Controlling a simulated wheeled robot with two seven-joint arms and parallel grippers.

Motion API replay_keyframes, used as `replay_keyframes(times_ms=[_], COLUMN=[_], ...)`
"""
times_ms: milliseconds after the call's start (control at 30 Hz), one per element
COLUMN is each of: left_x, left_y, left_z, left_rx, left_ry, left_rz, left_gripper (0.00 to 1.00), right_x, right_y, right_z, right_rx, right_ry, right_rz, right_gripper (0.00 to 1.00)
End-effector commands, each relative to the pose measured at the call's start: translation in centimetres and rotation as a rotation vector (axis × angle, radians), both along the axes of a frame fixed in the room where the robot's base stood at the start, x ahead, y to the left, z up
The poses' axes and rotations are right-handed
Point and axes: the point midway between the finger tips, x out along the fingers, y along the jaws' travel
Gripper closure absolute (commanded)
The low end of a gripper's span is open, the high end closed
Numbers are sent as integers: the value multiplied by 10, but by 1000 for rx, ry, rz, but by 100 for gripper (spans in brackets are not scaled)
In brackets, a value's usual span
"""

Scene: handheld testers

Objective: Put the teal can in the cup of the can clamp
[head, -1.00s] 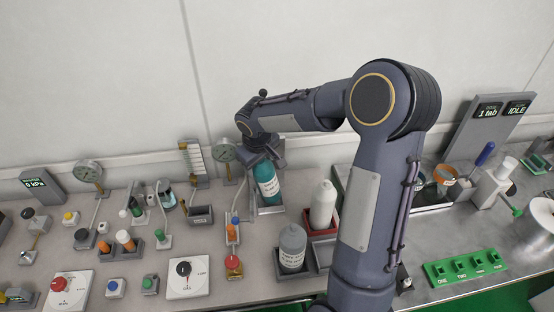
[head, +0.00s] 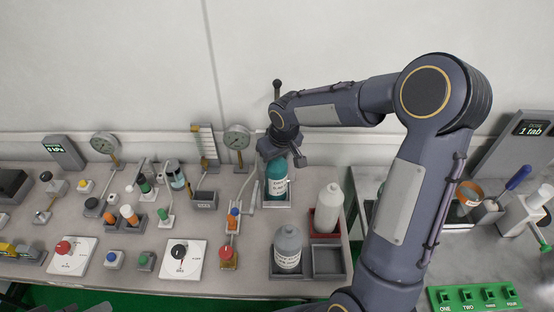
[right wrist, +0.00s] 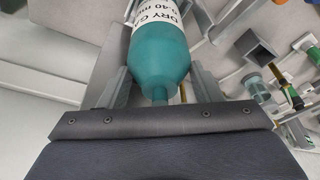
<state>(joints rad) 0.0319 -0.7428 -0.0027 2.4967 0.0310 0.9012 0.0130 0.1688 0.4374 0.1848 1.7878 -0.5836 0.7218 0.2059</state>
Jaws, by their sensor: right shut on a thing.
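The teal can (head: 277,180) has a white label and is upright in the head view, its lower end at a pale square tray (head: 277,205). I cannot tell whether it rests there or is slightly raised. My right gripper (head: 283,152) is shut on the can's top end from above. In the right wrist view, the can (right wrist: 160,62) is between the fingers of the gripper (right wrist: 160,92). I cannot clearly identify the can clamp; a grey square cup (head: 204,201) stands left of the can, also in the right wrist view (right wrist: 262,52). My left gripper is out of view.
A white bottle (head: 328,208) stands in a red tray (head: 325,234). A grey can (head: 287,247) stands near an empty dark tray (head: 330,262). A gauge (head: 237,137) stands behind. The wall is close behind.

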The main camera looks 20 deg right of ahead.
Motion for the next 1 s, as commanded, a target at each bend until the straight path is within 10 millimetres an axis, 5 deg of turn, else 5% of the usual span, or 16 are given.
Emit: replay_keyframes(times_ms=[333, 367, 500, 800, 1000], left_x=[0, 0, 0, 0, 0], left_y=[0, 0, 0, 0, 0], left_z=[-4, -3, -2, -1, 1], left_rx=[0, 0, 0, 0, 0], left_ry=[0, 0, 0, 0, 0], left_rz=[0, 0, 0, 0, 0], left_gripper=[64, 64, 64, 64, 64], right_x=[0, 0, 0, 0, -4], right_y=[0, 0, -1, 0, -2], right_z=[-4, -3, -2, -1, 20], right_rx=[-1, -1, -1, -1, -3], right_ry=[-1, 0, 0, 0, -4], right_rz=[0, 0, 0, 0, -2], right_gripper=[86, 39, 21, 20, 20])
